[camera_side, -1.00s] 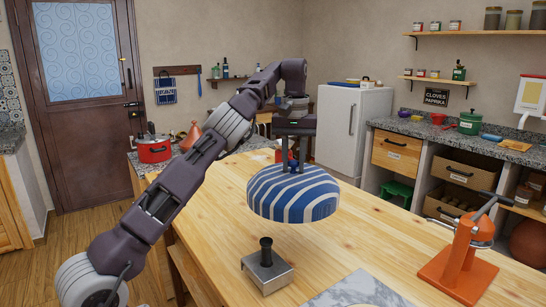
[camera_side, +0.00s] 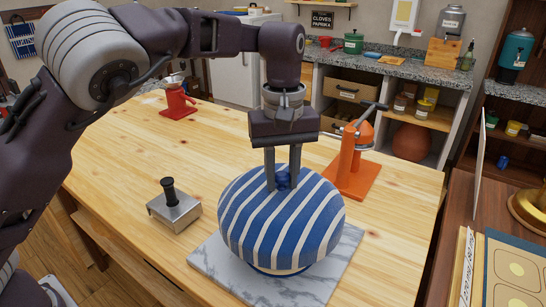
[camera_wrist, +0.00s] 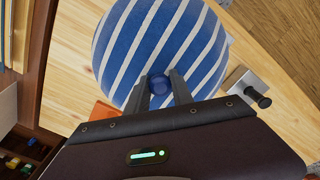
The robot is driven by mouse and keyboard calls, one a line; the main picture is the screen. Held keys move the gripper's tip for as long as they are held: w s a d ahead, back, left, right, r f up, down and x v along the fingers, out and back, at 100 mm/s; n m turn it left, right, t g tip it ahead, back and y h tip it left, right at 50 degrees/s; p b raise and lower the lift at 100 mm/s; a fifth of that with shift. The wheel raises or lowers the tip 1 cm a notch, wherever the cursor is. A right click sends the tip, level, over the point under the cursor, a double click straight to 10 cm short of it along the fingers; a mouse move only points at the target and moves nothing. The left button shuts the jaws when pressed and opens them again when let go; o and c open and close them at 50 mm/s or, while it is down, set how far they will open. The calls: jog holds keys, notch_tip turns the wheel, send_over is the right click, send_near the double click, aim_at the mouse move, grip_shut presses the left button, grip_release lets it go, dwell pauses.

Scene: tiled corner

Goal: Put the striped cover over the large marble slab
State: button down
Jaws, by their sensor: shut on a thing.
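The striped cover (camera_side: 281,222) is a blue and white dome with a blue knob (camera_side: 283,182) on top. My gripper (camera_side: 282,186) is shut on the knob from above. The marble slab (camera_side: 214,263) is grey-white and lies flat on the wooden table, with the cover above its middle. A thin dark edge shows under the cover's front; I cannot tell whether the cover touches the slab. In the wrist view the striped cover (camera_wrist: 130,50) fills the upper middle, with the knob between my fingertips (camera_wrist: 159,92). What lies under the cover is hidden.
A metal press with a black knob (camera_side: 174,208) stands left of the slab. An orange lever press (camera_side: 352,170) stands close behind the cover on the right. A red device (camera_side: 177,101) is at the far left. The table's left middle is clear.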

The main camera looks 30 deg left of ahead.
jog(key=shift+f, duration=4.1)
jog(key=shift+c, duration=2.3)
grip_release()
jog(key=shift+r, duration=0.15)
jog(key=shift+r, duration=3.4)
